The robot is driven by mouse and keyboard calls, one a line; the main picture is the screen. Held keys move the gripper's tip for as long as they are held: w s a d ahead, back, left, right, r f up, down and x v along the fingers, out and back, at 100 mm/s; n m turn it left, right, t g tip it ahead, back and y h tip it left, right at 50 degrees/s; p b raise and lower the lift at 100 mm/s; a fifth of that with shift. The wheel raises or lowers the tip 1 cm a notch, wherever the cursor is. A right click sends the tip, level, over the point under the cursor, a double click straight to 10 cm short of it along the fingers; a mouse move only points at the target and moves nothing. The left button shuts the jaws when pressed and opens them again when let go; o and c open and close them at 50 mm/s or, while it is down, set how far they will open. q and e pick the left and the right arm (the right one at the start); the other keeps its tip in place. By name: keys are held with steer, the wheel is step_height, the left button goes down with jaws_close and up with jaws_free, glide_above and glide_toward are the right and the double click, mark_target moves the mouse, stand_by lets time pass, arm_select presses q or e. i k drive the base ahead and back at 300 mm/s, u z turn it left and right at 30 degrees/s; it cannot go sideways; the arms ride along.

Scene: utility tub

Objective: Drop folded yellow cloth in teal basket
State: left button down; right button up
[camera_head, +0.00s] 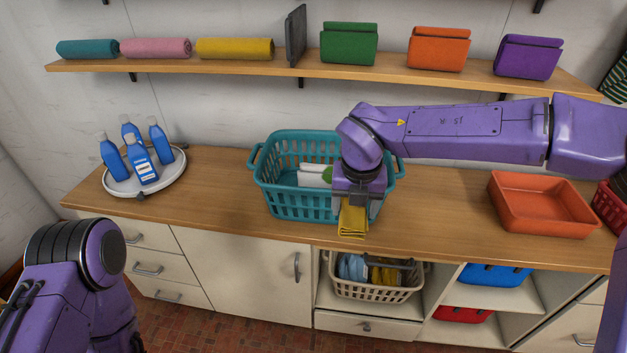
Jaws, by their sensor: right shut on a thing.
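The teal basket (290,206) stands on the wooden counter, with white and green cloths showing inside it. My right gripper (353,205) points down at the basket's front right side and is shut on the folded yellow cloth (352,221). The cloth hangs below the fingers and overlaps the basket's front right corner in the picture; whether it is over the basket or in front of it, I cannot tell. My right arm hides part of the basket's right side. My left arm shows at the lower left, but its gripper is out of view.
A white round tray (174,178) with several blue bottles (143,165) stands left on the counter (215,195). An orange-red bin (540,213) stands right. A shelf (150,69) above holds rolled and folded cloths. A beige basket (375,290) sits below the counter.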

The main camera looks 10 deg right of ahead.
mark_target(320, 214)
steer(key=i, duration=0.95)
steer(key=z, duration=0.05)
